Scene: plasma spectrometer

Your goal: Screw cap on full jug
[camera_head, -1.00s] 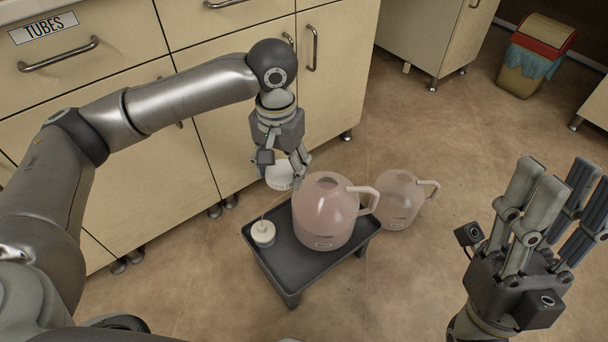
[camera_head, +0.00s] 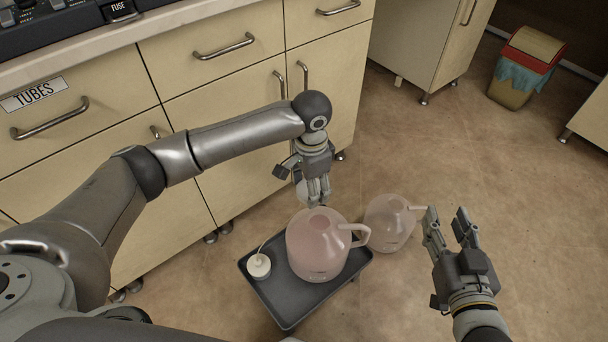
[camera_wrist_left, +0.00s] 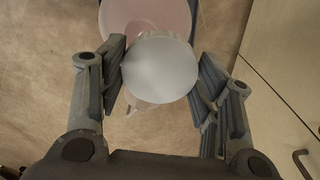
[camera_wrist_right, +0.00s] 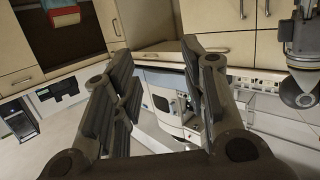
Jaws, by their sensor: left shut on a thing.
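My left gripper (camera_head: 316,186) is shut on a round white cap (camera_wrist_left: 160,68), which shows between its fingers in the left wrist view. The gripper is just behind and above the pinkish jug (camera_head: 322,250) on the low dark tray stand (camera_head: 290,305). The jug is upright, with its handle to the right and its top opening facing up. My right gripper (camera_head: 447,222) is open and empty, to the right of the second jug. It also shows open in the right wrist view (camera_wrist_right: 160,85).
A second translucent jug (camera_head: 388,226) stands on the floor right of the stand. A small white cap with a thin tube (camera_head: 259,266) lies on the tray's left side. Cabinets (camera_head: 240,130) stand behind. A bin (camera_head: 525,70) is far right.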

